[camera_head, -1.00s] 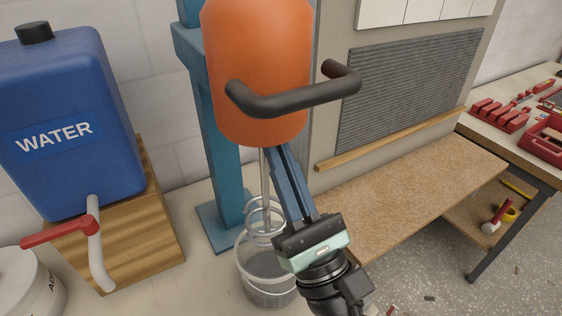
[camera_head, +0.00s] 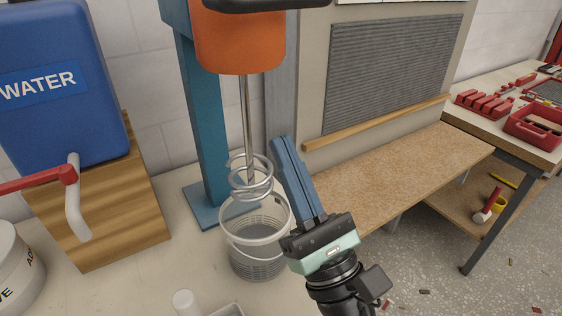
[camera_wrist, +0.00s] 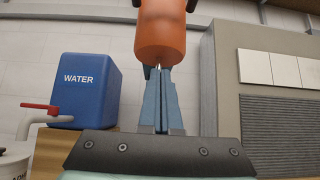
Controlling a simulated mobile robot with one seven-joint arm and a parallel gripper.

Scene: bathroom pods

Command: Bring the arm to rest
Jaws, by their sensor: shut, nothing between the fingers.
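My gripper (camera_head: 281,140) points up and slightly left in the head view, with its two long blue fingers together and nothing between them. It is just right of a grey mesh bucket (camera_head: 258,262) and a metal spiral whisk (camera_head: 250,180). The fingers also show in the wrist view (camera_wrist: 158,75), upright in front of the orange mixer body (camera_wrist: 160,38). Whether the fingers touch anything cannot be told, but I see a gap between them and the whisk in the head view.
The orange mixer (camera_head: 240,42) hangs from a blue stand (camera_head: 205,120) above the bucket. A blue water tank (camera_head: 55,90) with a red-handled tap (camera_head: 40,180) sits on a wooden block at left. A brown board (camera_head: 400,185) lies to the right, beside a tool bench (camera_head: 510,130).

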